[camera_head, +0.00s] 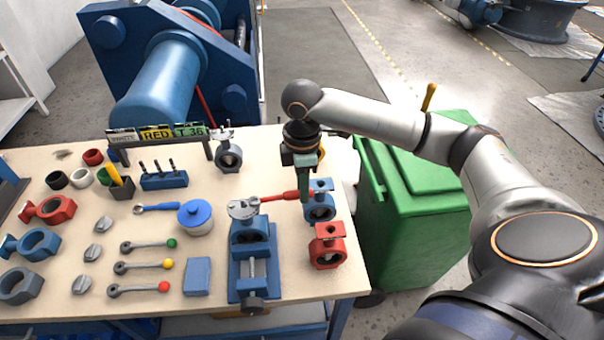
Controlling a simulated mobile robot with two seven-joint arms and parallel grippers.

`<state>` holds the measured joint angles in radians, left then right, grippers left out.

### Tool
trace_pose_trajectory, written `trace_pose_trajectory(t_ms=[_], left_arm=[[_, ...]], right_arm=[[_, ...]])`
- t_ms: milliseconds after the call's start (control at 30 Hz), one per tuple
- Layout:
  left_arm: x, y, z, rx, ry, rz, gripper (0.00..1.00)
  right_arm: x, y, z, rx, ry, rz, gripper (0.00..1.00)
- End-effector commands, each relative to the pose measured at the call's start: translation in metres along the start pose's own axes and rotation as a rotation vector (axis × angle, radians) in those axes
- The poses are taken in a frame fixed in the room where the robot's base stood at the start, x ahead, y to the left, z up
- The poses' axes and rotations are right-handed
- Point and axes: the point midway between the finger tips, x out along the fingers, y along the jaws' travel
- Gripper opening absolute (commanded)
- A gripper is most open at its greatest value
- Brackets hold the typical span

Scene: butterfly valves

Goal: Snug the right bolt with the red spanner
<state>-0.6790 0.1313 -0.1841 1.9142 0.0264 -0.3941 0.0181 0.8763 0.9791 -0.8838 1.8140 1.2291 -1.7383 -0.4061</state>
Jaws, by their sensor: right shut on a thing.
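My right gripper (304,194) is shut on the red spanner (275,197) near its right end, at the right of the bench. The spanner lies roughly level and points left, its far end at the right edge of the grey top plate (242,209) of a blue valve (249,232). That valve is upright in a blue vise (240,280). The bolts on the plate are too small to tell apart, and I cannot tell whether the spanner sits on the right one. The left gripper is not in view.
A blue valve (319,212) and a red valve (327,251) stand close on the right of the vise. A blue-lidded pot (195,218) and levers with coloured knobs (140,266) are to the left. A green bin (415,225) stands beyond the bench's right edge.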

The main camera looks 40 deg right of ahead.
Motion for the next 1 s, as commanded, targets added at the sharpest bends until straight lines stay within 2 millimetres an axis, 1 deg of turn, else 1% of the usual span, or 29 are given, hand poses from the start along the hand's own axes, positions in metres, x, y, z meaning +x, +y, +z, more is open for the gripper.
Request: trace_pose_trajectory(t_ms=[200, 367, 600, 1000], left_arm=[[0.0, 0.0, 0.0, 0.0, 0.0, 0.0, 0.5], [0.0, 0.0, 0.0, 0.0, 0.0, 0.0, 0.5], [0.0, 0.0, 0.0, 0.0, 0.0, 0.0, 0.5], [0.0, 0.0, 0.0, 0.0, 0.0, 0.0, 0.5]], right_arm=[[0.002, -0.009, 0.0, 0.072, -0.003, -0.005, 0.0], [0.001, -0.012, 0.0, 0.103, -0.003, -0.004, 0.0], [0.001, -0.02, -0.001, 0.181, -0.003, -0.005, 0.0], [0.001, -0.022, -0.002, 0.203, -0.003, -0.005, 0.0]])
